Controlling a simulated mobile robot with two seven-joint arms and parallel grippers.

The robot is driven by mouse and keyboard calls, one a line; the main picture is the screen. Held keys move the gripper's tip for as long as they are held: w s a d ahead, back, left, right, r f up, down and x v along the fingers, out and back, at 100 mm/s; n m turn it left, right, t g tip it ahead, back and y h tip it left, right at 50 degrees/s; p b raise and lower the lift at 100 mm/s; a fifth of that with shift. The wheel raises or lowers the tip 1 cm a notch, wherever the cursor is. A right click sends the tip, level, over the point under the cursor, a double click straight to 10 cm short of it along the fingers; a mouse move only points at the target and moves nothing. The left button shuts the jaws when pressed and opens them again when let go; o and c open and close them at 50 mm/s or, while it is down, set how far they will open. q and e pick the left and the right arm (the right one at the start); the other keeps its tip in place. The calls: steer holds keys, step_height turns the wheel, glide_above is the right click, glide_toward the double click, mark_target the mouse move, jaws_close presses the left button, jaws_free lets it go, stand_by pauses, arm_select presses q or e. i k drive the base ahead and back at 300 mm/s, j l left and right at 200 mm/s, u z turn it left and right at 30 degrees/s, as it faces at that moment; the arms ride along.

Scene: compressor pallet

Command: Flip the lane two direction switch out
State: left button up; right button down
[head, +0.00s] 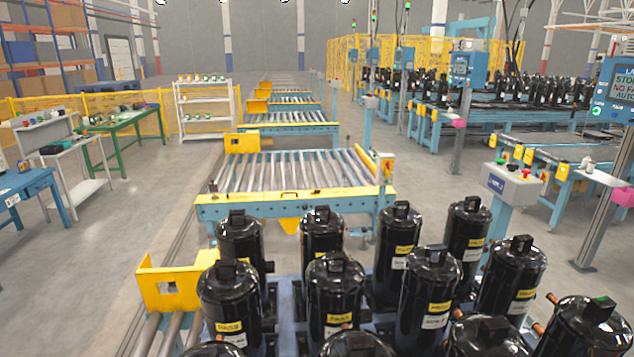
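A grey control box (513,183) stands on a blue post at the right, behind the black compressors. It has a blue label plate on its front and several small knobs or buttons on top, some of them red and green. I cannot tell which one is the lane two direction switch, nor how it is set; the label is too small to read. A smaller box with a red button (387,164) is fixed at the right side of the roller conveyor. Neither of my grippers is in view.
Black compressors (335,292) crowd the front on a blue pallet. A roller conveyor (295,172) with a yellow front beam lies beyond them. A screen on a post (617,85) stands at the far right.

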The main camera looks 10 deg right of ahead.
mark_target(512, 168)
steer(key=i+l+z, duration=0.25)
steer(key=i+z, duration=0.7)
steer(key=i, duration=0.15)
steer(key=i+j+z, duration=0.2)
steer(key=i+z, duration=0.25)
steer(key=i+j+z, duration=0.5)
steer(key=i+l+u, duration=0.35)
steer(key=i, duration=0.45)
steer(key=i+l+u, duration=0.4)
steer(key=i+l, duration=0.2)
steer(key=i, duration=0.2)
steer(key=i+l+u, duration=0.35)
steer(key=i+l, duration=0.3)
steer(key=l, duration=0.15)
steer(key=i+l+u, duration=0.45)
steer(key=l, duration=0.2)
steer(key=l+u, duration=0.2)
steer(key=i+l+u, duration=0.25)
steer(key=l, duration=0.25)
steer(key=k, duration=0.1)
